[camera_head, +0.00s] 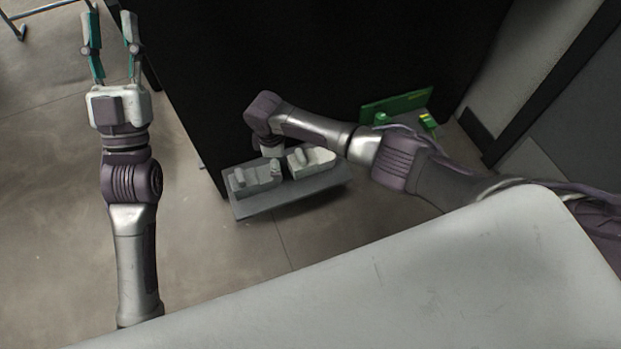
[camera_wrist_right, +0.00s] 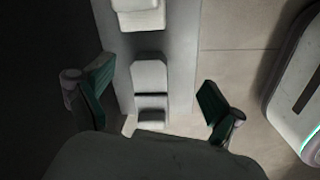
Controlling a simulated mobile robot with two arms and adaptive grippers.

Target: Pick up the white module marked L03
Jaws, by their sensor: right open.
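Two pale modules sit on a grey shelf (camera_head: 290,203) in the head view: a greyer one (camera_head: 252,178) at left and a whiter one (camera_head: 312,161) at right. No L03 marking is readable on either. In the right wrist view, a pale module (camera_wrist_right: 150,78) lies between the spread fingers of my right gripper (camera_wrist_right: 157,78), untouched by them. Another white module (camera_wrist_right: 140,14) shows at the top edge. In the head view my right gripper is mostly hidden under its own wrist, above the shelf. My left gripper (camera_head: 109,20) is open and empty at the upper left, away from the shelf.
A large black panel (camera_head: 330,60) stands directly behind the shelf. A green board or tray (camera_head: 398,104) with small green and yellow parts is farther right, beyond my right arm. The floor (camera_head: 215,240) left of and in front of the shelf is clear.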

